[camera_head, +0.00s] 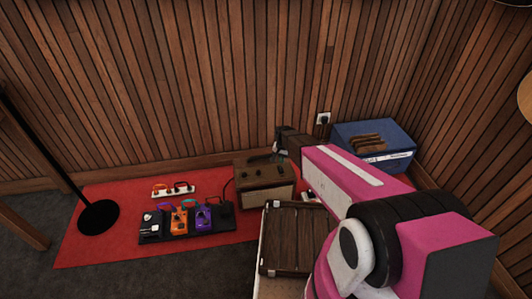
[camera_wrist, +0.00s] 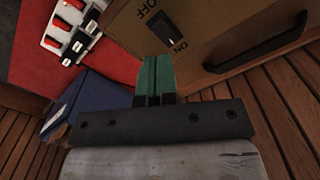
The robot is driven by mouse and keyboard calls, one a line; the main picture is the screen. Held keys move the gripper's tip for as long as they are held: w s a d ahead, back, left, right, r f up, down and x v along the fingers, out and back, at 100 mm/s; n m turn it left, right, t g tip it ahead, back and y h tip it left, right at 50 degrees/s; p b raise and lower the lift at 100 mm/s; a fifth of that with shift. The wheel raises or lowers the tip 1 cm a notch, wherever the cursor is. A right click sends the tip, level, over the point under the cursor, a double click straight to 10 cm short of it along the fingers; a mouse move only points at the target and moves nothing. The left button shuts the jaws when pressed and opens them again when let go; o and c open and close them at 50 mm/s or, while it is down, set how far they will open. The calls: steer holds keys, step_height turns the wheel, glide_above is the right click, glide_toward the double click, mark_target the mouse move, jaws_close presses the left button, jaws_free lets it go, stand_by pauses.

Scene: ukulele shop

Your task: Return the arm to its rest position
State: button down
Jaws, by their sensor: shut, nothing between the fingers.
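My pink arm reaches from the lower right to the back wall in the head view. My gripper (camera_head: 279,143) is at its far end, above and behind a brown amplifier (camera_head: 264,198). In the wrist view the green fingertips of my gripper (camera_wrist: 157,76) are together with nothing between them. They point at the amplifier's tan panel (camera_wrist: 205,28), near a black switch (camera_wrist: 166,28) marked OFF and ON. I cannot tell whether they touch the panel.
A blue crate (camera_head: 348,154) stands near the wall corner, right of the amplifier. A pedalboard (camera_head: 187,222) lies on the red rug (camera_head: 95,250). A brown case (camera_head: 290,240) is close under my arm. A black stand (camera_head: 98,215) is at left.

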steer(key=s+d+r+n, duration=0.1)
steer(key=s+d+r, duration=0.8)
steer(key=r, duration=0.2)
steer(key=s+d+r+n, duration=0.1)
steer(key=s+d+r, duration=0.8)
steer(key=r, duration=0.3)
steer(key=shift+s+d+n, duration=0.3)
steer(key=shift+d+n, duration=0.1)
steer(key=shift+d, duration=0.15)
steer(key=shift+w+f, duration=0.1)
steer(key=shift+f, duration=0.05)
